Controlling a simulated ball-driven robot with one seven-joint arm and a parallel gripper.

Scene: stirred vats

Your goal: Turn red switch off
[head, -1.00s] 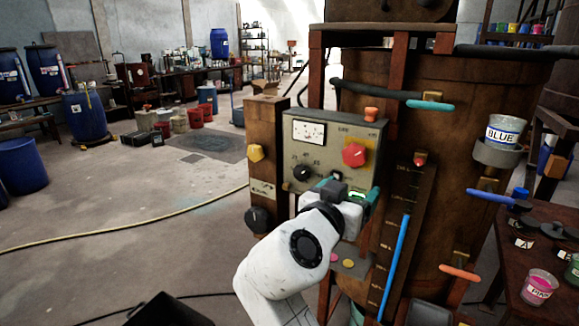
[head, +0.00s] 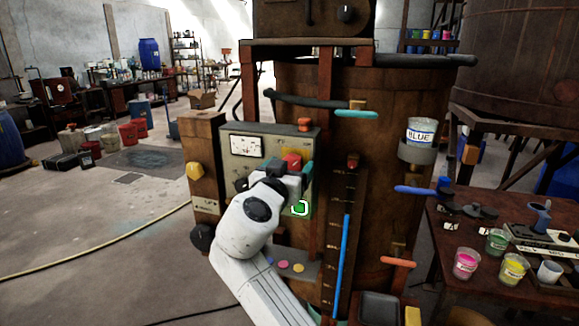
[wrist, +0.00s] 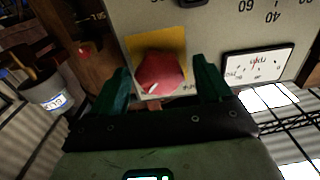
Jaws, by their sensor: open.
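The red switch (head: 292,161) is a knob on the front of a grey-green control panel (head: 240,172), on a yellow backing plate. In the wrist view the red knob (wrist: 158,73) shows large, with a small white mark on its lower edge. My gripper (wrist: 165,85) is open, and its two dark green fingers stand to either side of the knob in that view. I cannot tell whether the fingers touch it. In the head view my gripper (head: 285,170) partly covers the knob's lower part. A white dial gauge (head: 247,146) sits at the panel's upper left.
A wooden vat (head: 390,130) stands behind and right of the panel, with coloured handles sticking out. A cup labelled BLUE (head: 421,131) sits in a holder on it. A side table (head: 450,215) at the right bears several cups. Open floor lies to the left.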

